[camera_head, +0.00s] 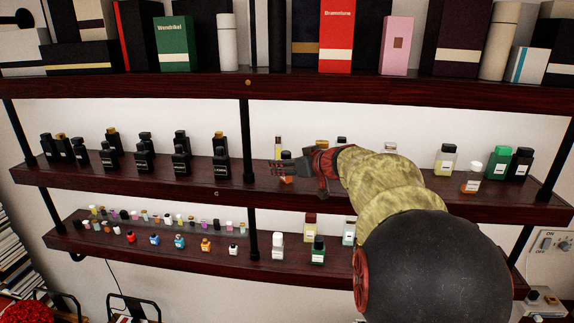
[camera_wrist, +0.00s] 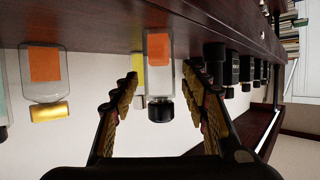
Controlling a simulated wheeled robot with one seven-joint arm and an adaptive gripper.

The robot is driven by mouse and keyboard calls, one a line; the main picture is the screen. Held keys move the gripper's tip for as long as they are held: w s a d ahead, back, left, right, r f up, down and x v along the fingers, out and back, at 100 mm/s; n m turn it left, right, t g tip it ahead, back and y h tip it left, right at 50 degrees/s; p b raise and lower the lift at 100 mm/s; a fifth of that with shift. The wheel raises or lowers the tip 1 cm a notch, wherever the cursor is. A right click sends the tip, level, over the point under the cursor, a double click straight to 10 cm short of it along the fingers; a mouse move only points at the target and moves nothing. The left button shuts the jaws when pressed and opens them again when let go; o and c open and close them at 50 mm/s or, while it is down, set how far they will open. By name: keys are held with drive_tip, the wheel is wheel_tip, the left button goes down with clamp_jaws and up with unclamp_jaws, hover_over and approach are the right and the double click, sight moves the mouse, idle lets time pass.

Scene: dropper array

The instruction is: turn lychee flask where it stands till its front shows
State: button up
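The wrist view is upside down, with the shelf board at its top. A clear flask with an orange label and black cap (camera_wrist: 159,75) appears between the two fingertips, apart from both. I cannot read its label, so I cannot tell if it is the lychee flask. My gripper (camera_wrist: 158,85) is open and empty. In the head view my gripper (camera_head: 280,169) reaches over the middle shelf, just right of the black post, and partly hides small bottles there. A dark-capped bottle (camera_head: 286,154) shows right behind the fingers.
A yellow bottle (camera_wrist: 137,65) stands close beside the flask, and a gold-capped flask (camera_wrist: 43,75) stands farther left. Black bottles (camera_wrist: 231,70) line the right side in the wrist view. The black post (camera_head: 246,130) rises left of my gripper; the upper shelf (camera_head: 200,86) is overhead.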

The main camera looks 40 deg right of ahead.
drive_tip(key=shift+c, duration=1.2)
clamp_jaws()
